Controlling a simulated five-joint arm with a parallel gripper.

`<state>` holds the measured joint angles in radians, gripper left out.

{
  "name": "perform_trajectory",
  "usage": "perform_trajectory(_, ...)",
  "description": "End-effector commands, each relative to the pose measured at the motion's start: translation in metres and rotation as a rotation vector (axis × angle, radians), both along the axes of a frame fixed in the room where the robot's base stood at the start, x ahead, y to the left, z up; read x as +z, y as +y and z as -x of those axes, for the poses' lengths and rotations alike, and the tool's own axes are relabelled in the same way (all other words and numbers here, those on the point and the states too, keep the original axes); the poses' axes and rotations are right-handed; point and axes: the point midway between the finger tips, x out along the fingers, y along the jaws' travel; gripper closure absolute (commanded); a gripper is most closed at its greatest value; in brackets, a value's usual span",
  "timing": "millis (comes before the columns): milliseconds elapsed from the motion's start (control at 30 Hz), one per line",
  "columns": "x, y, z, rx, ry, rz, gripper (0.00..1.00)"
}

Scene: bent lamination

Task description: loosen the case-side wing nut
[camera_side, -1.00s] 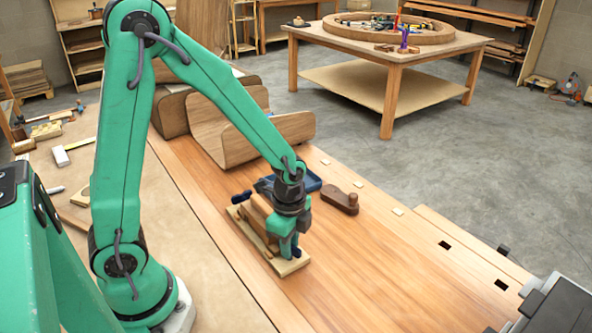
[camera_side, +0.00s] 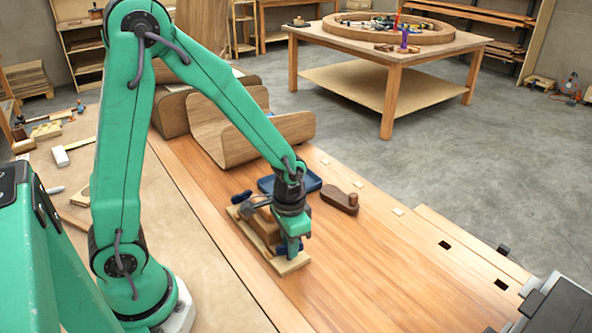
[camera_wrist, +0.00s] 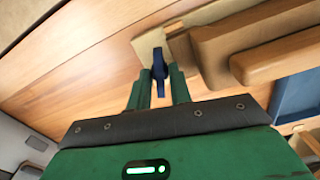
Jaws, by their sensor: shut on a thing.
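A wooden clamping form (camera_side: 262,226) lies on a pale base board (camera_side: 292,265) on the bench, and its blocks also show in the wrist view (camera_wrist: 270,45). A blue wing nut (camera_wrist: 158,62) stands at the form's near end. My gripper (camera_wrist: 158,88) is shut on it, with one green finger on each side. In the side view my gripper (camera_side: 292,250) points down at that end of the board, and the fingers partly hide the nut. A second dark blue piece (camera_side: 241,197) shows at the form's far end; it looks like another wing nut. The screw thread is hidden.
A blue tray (camera_side: 300,181) lies just behind the form, with a dark wooden tool (camera_side: 340,200) to its right. Curved wood panels (camera_side: 235,130) stand farther back.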

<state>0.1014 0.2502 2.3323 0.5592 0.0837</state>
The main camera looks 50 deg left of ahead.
Motion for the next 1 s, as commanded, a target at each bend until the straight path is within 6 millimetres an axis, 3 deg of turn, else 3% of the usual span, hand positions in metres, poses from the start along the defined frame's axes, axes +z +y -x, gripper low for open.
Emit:
perform_trajectory(400, 0.0012, 0.0002, -0.0001, 0.292, 0.0, 0.0, 1.0)
perform_trajectory(1000, 0.0011, 0.0003, -0.0003, 0.358, -0.001, 0.0, 1.0)
